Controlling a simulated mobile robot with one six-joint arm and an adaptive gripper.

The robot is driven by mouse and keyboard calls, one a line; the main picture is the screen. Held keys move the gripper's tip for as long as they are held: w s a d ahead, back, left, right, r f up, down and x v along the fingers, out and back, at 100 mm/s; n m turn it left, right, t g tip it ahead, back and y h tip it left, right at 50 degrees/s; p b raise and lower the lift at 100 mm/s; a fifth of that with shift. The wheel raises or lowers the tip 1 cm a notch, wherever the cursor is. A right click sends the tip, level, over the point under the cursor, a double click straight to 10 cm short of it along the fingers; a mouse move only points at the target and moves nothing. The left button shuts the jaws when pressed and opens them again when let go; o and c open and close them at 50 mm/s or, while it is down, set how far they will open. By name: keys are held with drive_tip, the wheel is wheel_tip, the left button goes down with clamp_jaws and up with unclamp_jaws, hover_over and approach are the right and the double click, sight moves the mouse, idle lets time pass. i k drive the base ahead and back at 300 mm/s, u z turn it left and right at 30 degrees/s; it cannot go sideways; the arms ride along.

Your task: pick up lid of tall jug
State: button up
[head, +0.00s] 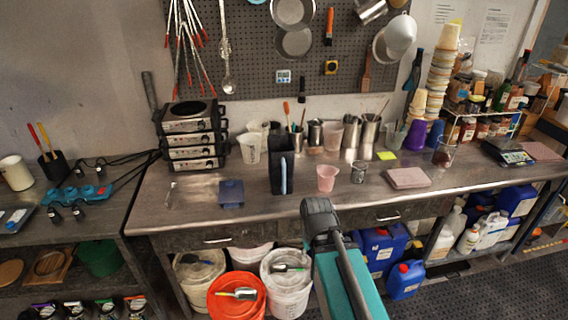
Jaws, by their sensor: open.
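A tall dark jug (280,166) with a pale blue upright strip on its front stands on the middle of the steel workbench. I cannot make out a separate lid on its top. A flat dark blue piece (231,194) lies on the bench to the left of the jug; I cannot tell whether it is a lid. My gripper (318,207) is dark grey, open and empty. In the picture it is below and right of the jug, by the bench's front edge, and apart from the jug. My arm hides part of the bench front.
A pink cup (326,177), a glass (358,173) and a pink cloth (407,178) are right of the jug. Metal canisters (368,132) stand behind. Stacked hot plates (192,135) are at left. Buckets (237,297) and blue jerrycans (406,279) fill the space below.

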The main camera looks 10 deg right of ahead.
sight(232, 191)
drive_tip(key=i, duration=0.85)
drive_tip(key=u, duration=0.05)
